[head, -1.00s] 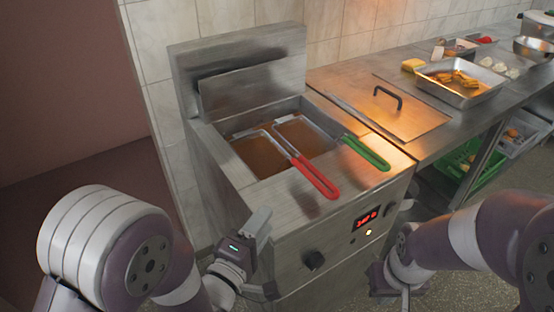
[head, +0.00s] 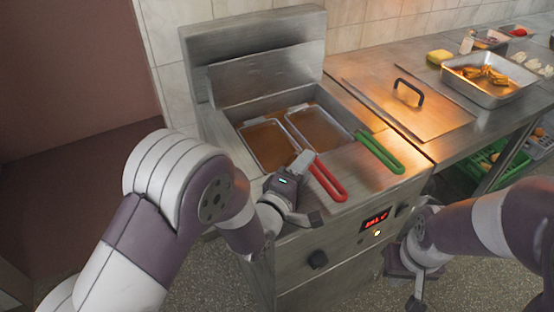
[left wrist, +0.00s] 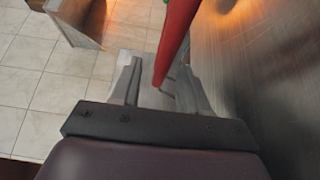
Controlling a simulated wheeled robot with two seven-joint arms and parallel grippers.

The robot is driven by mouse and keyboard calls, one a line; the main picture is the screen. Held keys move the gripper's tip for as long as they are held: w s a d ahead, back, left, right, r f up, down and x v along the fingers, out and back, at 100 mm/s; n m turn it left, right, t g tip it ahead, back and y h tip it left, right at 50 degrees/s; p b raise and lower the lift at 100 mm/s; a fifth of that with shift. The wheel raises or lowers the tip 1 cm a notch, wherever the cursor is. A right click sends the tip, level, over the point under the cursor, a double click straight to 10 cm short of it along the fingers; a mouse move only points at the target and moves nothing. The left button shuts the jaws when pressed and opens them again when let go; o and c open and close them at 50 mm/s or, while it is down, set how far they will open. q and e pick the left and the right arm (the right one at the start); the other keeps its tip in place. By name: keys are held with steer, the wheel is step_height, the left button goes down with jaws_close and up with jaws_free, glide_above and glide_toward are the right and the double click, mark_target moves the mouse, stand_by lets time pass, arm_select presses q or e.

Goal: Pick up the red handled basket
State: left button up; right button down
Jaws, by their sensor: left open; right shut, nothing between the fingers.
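The red-handled basket (head: 265,146) sits in the left part of the fryer's well, and its red handle (head: 333,188) sticks out over the front edge. My left gripper (head: 307,186) is at the handle's left side. In the left wrist view, the red handle (left wrist: 175,38) runs down between the open fingers of my left gripper (left wrist: 158,95), which are not closed on it. The green-handled basket (head: 318,130) sits beside it, its green handle (head: 380,152) to the right. My right gripper (head: 412,290) hangs low in front of the fryer, apart from both baskets; its fingers show poorly.
The steel fryer (head: 350,215) has a red display and knobs on its front. To the right, a counter holds a lid with a black handle (head: 408,92), a tray of fried food (head: 490,95) and a yellow sponge (head: 439,56). A green crate (head: 490,160) stands below.

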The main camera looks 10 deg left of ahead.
arm_select(q)
steer(key=x, duration=0.2)
steer(key=shift+w+d, duration=0.1)
steer(key=shift+w, duration=0.15)
steer(key=shift+c, duration=1.2)
jaws_close()
step_height(320, 180, up, 9)
steer(key=shift+s+r+p, duration=0.1)
steer(key=shift+r+p, duration=0.05)
steer(key=shift+p, duration=0.45)
steer(key=shift+r, duration=0.4)
